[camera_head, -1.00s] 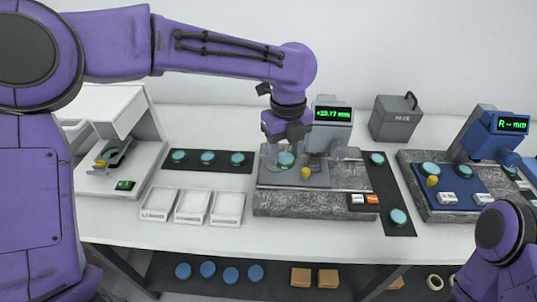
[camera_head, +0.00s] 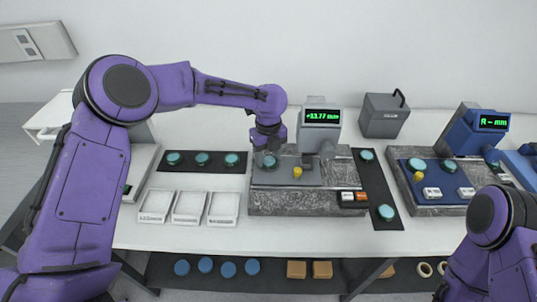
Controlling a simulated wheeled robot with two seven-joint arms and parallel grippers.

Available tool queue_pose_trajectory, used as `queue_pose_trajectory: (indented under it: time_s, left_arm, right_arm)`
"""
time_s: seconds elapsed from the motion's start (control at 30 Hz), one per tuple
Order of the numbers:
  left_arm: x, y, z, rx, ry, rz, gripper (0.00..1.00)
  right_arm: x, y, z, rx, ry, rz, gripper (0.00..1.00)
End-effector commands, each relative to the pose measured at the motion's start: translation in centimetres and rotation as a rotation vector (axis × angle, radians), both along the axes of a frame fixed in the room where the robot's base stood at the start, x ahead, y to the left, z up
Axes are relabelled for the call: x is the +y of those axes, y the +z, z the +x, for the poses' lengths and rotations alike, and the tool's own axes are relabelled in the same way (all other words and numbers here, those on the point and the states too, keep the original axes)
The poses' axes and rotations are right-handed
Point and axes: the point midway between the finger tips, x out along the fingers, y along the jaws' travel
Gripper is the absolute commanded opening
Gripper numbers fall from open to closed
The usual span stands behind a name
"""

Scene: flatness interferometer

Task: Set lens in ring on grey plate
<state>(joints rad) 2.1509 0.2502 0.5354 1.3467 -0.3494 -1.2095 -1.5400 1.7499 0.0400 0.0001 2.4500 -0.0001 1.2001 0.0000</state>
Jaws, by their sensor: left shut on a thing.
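My left gripper (camera_head: 268,151) points down over the left part of the grey plate (camera_head: 312,179). It is shut on a round teal lens (camera_head: 269,162), which shows just below the fingers. The plate lies on a speckled stone block (camera_head: 300,203), with a yellow knob (camera_head: 298,172) to the right of the lens. I cannot make out the ring, nor tell whether the lens touches the plate. My right arm shows at the lower right, but its gripper is out of view.
A display (camera_head: 322,117) stands behind the plate. A dark mat (camera_head: 203,170) with teal lenses and several white trays (camera_head: 190,206) lie to the left. Another dark mat (camera_head: 385,223) and a blue instrument (camera_head: 470,133) are to the right. A grey box (camera_head: 384,117) stands behind.

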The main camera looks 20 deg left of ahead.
Motion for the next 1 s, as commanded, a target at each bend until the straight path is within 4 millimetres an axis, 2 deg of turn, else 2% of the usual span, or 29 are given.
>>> queue_pose_trajectory:
  time_s: [0.07, 0.1, 0.17, 0.2, 0.47, 0.57, 0.67, 0.9, 1.0]
  left_arm:
    - [0.0, -0.3, 0.0, 0.001, -0.001, 0.001, 0.16]
    - [0.0, -0.3, 0.0, 0.001, -0.001, 0.001, 0.55]
    - [0.0, -0.3, 0.0, 0.001, -0.001, 0.001, 0.74]
    - [0.0, -0.3, 0.0, 0.001, -0.001, 0.001, 0.77]
    - [0.0, -0.2, 0.0, 0.0, 0.0, 0.0, 0.77]
    - [0.0, 0.7, 0.1, -0.002, 0.001, 0.001, 0.77]
    - [0.0, 2.7, 0.1, -0.004, 0.001, 0.0, 0.77]
    - [0.0, 8.9, 0.1, -0.003, 0.001, 0.0, 0.77]
    - [0.0, 10.7, 0.1, -0.001, 0.002, 0.0, 0.77]
  right_arm:
    - [0.0, 0.0, 0.0, 0.0, 0.0, 0.0, 0.43]
    - [0.0, 0.0, 0.0, 0.0, 0.0, 0.0, 0.43]
    - [0.0, 0.0, 0.0, 0.0, 0.0, 0.0, 0.43]
    - [0.0, 0.0, 0.0, 0.0, 0.0, 0.0, 0.43]
    - [0.0, 0.0, 0.0, 0.0, 0.0, 0.0, 0.43]
    - [0.0, -0.2, 0.0, 0.0, 0.0, 0.0, 0.43]
    - [0.0, -0.7, 0.0, 0.0, 0.0, 0.0, 0.43]
    - [0.0, -1.4, 0.0, 0.0, 0.0, 0.0, 0.43]
    - [0.0, -1.5, 0.0, 0.0, 0.0, 0.0, 0.43]
